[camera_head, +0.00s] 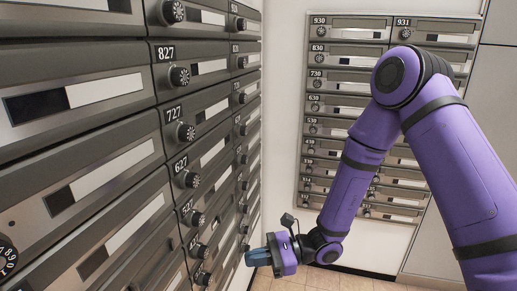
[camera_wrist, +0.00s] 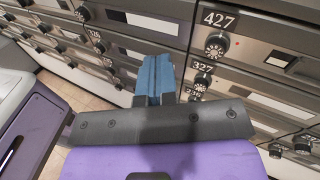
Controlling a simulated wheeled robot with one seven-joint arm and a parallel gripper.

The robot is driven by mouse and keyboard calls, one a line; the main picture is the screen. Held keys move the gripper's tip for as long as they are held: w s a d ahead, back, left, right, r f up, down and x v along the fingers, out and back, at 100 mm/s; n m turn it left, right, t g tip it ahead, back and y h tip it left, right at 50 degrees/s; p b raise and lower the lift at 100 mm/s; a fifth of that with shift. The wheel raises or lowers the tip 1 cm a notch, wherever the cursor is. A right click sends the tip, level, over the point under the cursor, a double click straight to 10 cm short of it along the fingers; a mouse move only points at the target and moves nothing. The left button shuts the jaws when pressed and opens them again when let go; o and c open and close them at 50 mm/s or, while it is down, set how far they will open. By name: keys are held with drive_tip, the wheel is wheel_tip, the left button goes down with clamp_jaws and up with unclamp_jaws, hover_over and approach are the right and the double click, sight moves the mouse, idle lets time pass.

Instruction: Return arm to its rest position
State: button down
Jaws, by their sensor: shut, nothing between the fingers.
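My purple arm (camera_head: 352,188) reaches in from the right in the head view, bent at the elbow near the top and hanging down. My gripper (camera_head: 257,257) is low in the head view, close to the left bank of mailboxes and pointing left. In the wrist view its blue fingers (camera_wrist: 154,80) are together with nothing between them. Behind them are mailbox doors with dials, including the one numbered 427 (camera_wrist: 217,45) and the one below it numbered 327 (camera_wrist: 200,82). From these views I cannot tell whether the fingertips touch a door.
A tall bank of grey mailboxes (camera_head: 180,133) with dials fills the left side. A second bank (camera_head: 350,60) hangs on the far wall behind my arm. Tiled floor (camera_head: 330,282) shows below. A pale wall strip (camera_head: 283,110) separates the banks.

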drive_tip(key=s+d+r+n+t+h, duration=0.2)
drive_tip(key=s+d+r+n+h, duration=0.2)
drive_tip(key=d+r, duration=0.6)
drive_tip(key=s+d+r+n+t+h, duration=0.3)
drive_tip(key=s+d+r+n+h, duration=0.2)
drive_tip(key=d+r, duration=0.4)
drive_tip(key=s+d+r+n+t+h, duration=0.3)
drive_tip(key=s+d+r+n+h, duration=0.2)
drive_tip(key=d+r, duration=0.5)
drive_tip(key=s+d+h, duration=0.2)
drive_tip(key=h, duration=0.1)
drive_tip(key=shift+d+r, duration=0.35)
drive_tip(key=shift+s, duration=0.1)
idle(0.5)
